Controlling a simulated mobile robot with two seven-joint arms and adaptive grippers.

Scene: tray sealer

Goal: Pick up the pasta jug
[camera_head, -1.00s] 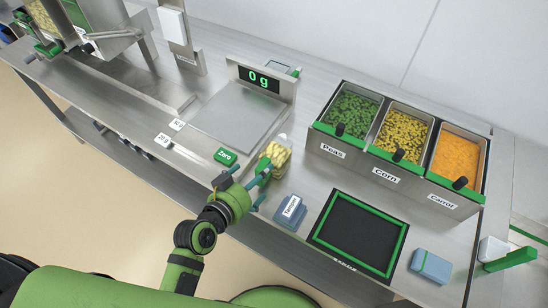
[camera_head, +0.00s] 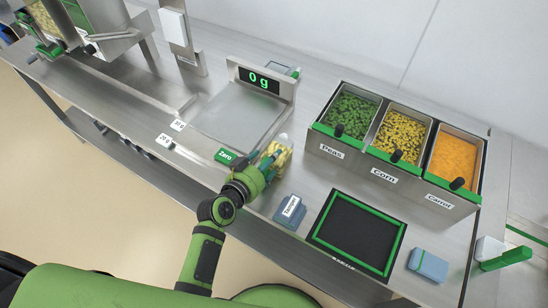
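The pasta jug (camera_head: 284,160) is a small clear container of yellow pasta, standing on the steel table just right of the green Zero button. It is partly hidden by my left gripper (camera_head: 268,159), whose fingers are at the jug, overlapping its near and left side. The view is too small to show whether the fingers press on it or only stand around it. The jug appears to rest on the table. My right gripper is not in view.
The scale (camera_head: 238,112) reads 0 g behind the jug. Bins of peas (camera_head: 346,113), corn (camera_head: 401,136) and carrot (camera_head: 457,158) stand to the right. A blue-grey labelled block (camera_head: 290,213), a black green-framed panel (camera_head: 357,233) and a blue box (camera_head: 428,265) lie in front.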

